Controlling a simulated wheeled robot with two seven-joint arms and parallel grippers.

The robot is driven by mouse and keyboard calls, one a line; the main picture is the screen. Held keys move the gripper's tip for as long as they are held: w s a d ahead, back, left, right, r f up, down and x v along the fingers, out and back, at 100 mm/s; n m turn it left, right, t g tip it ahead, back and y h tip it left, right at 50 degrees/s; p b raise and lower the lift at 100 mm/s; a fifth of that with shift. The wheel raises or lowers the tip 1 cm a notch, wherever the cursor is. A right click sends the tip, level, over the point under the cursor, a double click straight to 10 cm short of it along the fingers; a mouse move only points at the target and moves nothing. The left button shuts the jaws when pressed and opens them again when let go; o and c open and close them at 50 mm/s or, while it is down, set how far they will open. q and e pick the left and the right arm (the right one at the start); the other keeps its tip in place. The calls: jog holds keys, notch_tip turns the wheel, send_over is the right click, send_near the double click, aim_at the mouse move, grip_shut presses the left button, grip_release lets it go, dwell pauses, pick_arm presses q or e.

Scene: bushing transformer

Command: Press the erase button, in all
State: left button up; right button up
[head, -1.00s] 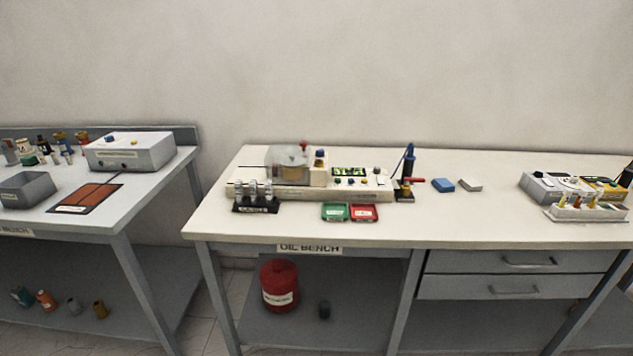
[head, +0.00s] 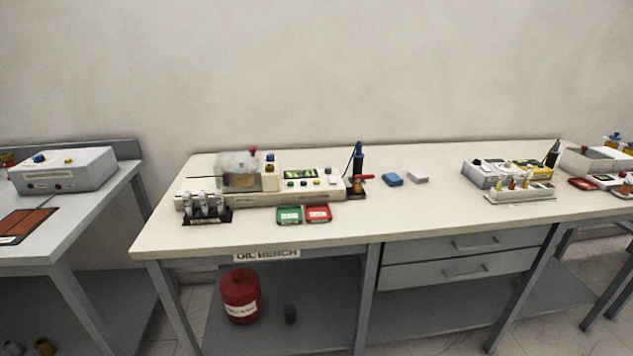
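No button marked erase can be read in the head view; labels are too small. A tester (head: 262,196) with a clear-covered chamber (head: 240,168), a small lit screen (head: 300,174) and several coloured buttons (head: 317,183) stands on the oil bench (head: 400,225). A second grey instrument (head: 484,177) with knobs stands at the right end of this bench. A grey box (head: 65,172) with a blue knob stands on the left bench. Neither of my grippers is in view.
A red canister (head: 241,296) sits below. The bench's front right top is clear.

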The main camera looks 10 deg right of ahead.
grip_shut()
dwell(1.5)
